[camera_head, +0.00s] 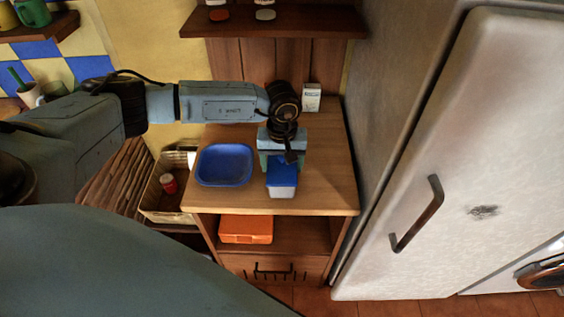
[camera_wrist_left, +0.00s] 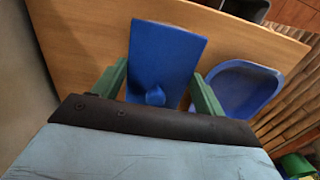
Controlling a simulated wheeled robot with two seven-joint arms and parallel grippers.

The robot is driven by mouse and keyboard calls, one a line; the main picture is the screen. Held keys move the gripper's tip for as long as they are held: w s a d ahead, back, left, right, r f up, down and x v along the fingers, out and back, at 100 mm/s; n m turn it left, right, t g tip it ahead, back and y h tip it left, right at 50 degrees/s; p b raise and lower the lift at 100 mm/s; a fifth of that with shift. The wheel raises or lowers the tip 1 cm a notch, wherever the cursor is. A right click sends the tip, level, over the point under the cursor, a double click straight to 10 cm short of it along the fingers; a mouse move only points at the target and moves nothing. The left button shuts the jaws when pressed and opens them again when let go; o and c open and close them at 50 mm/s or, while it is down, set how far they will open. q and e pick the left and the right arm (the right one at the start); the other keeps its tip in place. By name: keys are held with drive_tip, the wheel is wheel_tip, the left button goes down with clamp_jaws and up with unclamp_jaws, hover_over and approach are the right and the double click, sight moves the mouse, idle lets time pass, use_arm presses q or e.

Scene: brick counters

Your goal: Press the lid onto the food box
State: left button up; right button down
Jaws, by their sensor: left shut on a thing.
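The food box (camera_head: 281,191) is a small white box near the front of the wooden counter. A blue lid (camera_head: 283,174) lies over its top; whether it sits flush all round I cannot tell. My left gripper (camera_head: 282,160) is above the box from behind. In the left wrist view the blue lid (camera_wrist_left: 163,58) with a small round knob lies between the green fingers of my left gripper (camera_wrist_left: 155,92), which is shut on it. The white box is hidden there beneath the lid. My right gripper is not in view.
A blue tray (camera_head: 224,165) stands just left of the box, also in the wrist view (camera_wrist_left: 243,88). A small white carton (camera_head: 312,97) stands at the counter's back. An orange box (camera_head: 246,229) is on the shelf below. A fridge (camera_head: 460,150) closes off the right.

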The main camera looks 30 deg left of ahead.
use_arm(q)
drive_tip(key=shift+f+b, duration=0.2)
drive_tip(key=shift+b, duration=0.35)
idle(0.8)
idle(0.3)
drive_tip(key=o, duration=1)
drive_tip(key=shift+o, duration=0.5)
drive_tip(key=shift+r, duration=0.1)
drive_tip(key=shift+r+p, duration=2.05)
drive_tip(key=shift+r, duration=1.4)
clamp_jaws()
